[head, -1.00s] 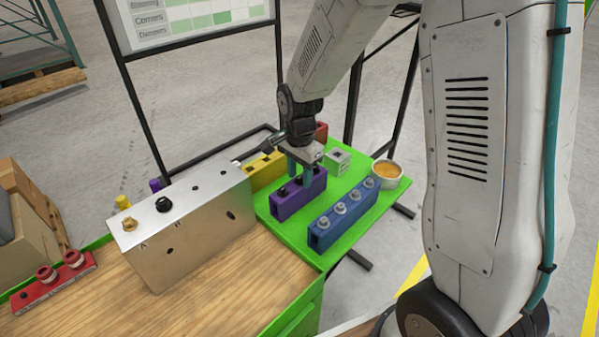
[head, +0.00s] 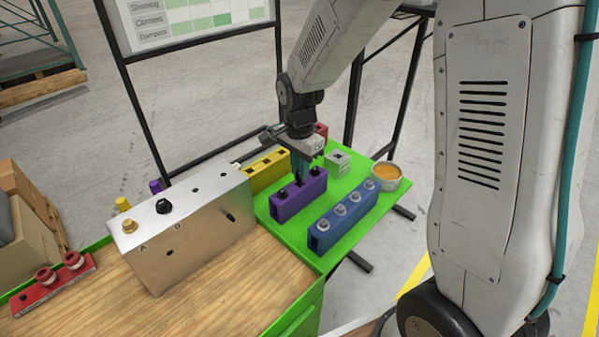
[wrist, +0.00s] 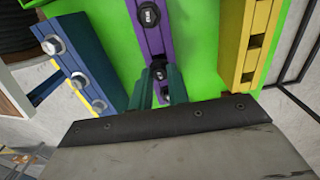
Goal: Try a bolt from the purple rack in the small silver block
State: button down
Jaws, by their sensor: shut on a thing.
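My gripper (head: 299,172), teal-fingered, is above the rack's middle. It is shut on a black bolt (head: 298,182), whose dark shape shows below the fingertips; whether its tip is clear of the rack I cannot tell. In the wrist view the bolt (wrist: 158,74) sits between the fingertips (wrist: 159,90) over the purple rack (wrist: 154,42). The small silver block (head: 339,162), with a dark hole on top, stands right of the gripper, empty.
A blue rack (head: 343,216) with several silver bolts stands in front, a yellow rack (head: 266,171) behind, and a bowl (head: 386,175) to the right. The large metal chassis (head: 190,235) stands left. A red rack (head: 55,283) lies far left.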

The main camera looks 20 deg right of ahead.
jog(key=shift+r, duration=2.35)
